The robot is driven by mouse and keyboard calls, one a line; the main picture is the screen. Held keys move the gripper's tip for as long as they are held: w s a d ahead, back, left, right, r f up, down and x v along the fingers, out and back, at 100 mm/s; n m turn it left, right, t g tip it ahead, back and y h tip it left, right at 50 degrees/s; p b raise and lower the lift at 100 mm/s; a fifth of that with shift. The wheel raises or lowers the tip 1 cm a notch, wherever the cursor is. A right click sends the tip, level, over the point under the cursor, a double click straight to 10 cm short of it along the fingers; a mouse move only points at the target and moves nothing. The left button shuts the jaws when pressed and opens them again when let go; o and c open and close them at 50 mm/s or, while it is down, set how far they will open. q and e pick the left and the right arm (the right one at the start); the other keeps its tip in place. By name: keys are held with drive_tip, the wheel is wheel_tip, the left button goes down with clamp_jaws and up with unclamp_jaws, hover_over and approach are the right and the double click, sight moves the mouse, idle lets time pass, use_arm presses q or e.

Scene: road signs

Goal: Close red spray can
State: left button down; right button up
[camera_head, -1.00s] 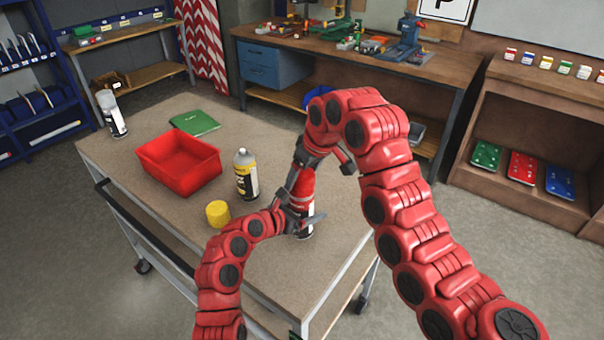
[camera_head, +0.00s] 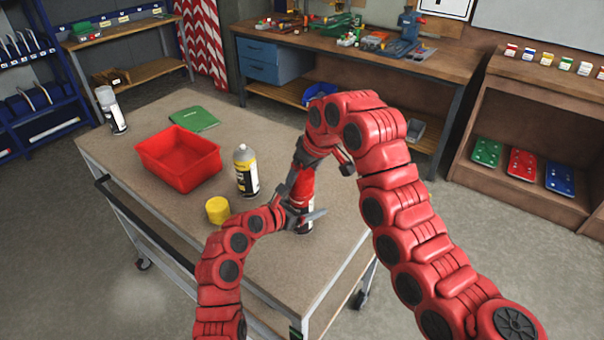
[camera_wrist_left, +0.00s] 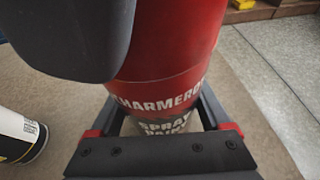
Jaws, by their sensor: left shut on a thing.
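The red spray can (camera_head: 302,188) stands near the right side of the trolley table. My left gripper (camera_head: 300,214) is shut on its lower part. In the left wrist view, the red can (camera_wrist_left: 175,55) rises between the fingers, with white lettering and a grey band low down. My right gripper (camera_head: 314,156) is at the can's top, pointing down. It hides the top, so I cannot tell whether a cap sits there or whether its fingers are closed. A dark rounded part, probably of my right gripper (camera_wrist_left: 75,35), covers the upper left of the wrist view.
A yellow-labelled can (camera_head: 246,172) stands left of the red can, with a yellow cap (camera_head: 217,210) nearby. A red bin (camera_head: 180,170), a green book (camera_head: 194,119) and a white can (camera_head: 112,110) are farther left. The table's front right is clear.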

drive_tip(key=shift+o, duration=1)
drive_tip(key=v, duration=1.2)
use_arm(q)
unclamp_jaws()
